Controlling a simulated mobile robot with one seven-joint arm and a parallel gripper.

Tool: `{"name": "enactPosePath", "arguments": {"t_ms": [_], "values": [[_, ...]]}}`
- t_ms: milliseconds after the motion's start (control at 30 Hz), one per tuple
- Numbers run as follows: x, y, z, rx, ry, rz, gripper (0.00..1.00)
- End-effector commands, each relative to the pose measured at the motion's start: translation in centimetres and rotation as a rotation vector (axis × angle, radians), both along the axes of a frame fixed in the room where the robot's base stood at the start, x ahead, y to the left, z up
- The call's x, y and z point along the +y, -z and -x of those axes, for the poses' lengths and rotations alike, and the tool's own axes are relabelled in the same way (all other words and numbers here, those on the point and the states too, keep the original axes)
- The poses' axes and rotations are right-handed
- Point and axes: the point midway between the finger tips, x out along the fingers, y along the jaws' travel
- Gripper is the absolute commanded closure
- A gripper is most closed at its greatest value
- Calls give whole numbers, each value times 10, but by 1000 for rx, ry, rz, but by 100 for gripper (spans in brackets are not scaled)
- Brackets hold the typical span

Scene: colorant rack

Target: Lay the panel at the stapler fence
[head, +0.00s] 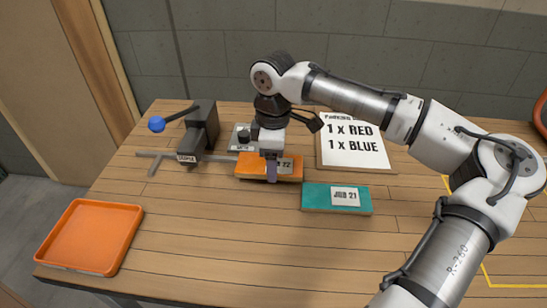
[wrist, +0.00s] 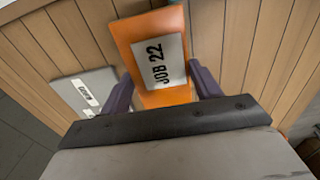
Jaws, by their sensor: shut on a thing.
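An orange panel (head: 250,167) with a white label reading JOB 22 lies flat at the middle of the table, just right of the stapler fence. My gripper (head: 271,172) is over it from above, shut on it across its width. In the wrist view the orange panel (wrist: 147,30) sits between the two purple fingers of my gripper (wrist: 166,88). The dark stapler (head: 203,125) with a blue-knobbed lever stands to the left. Its grey metal fence (head: 154,163) lies on the table at its base. Whether the panel touches the fence is hard to tell.
A teal panel (head: 318,203) labelled JOB 21 lies to the right. A small grey plate (head: 240,130) lies behind the orange panel, also in the wrist view (wrist: 72,84). A sign (head: 353,157) reads 1 x RED, 1 x BLUE. An orange tray (head: 91,236) is at front left. The front middle is clear.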

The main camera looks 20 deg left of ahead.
Motion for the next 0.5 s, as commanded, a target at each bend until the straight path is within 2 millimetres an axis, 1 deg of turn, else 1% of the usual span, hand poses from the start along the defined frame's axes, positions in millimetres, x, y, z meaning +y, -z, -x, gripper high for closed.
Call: {"name": "enactPosePath", "arguments": {"t_ms": [267, 500], "values": [[0, 2, 0, -1, 0, -1, 61], [0, 9, 0, 1, -1, -1, 61]]}}
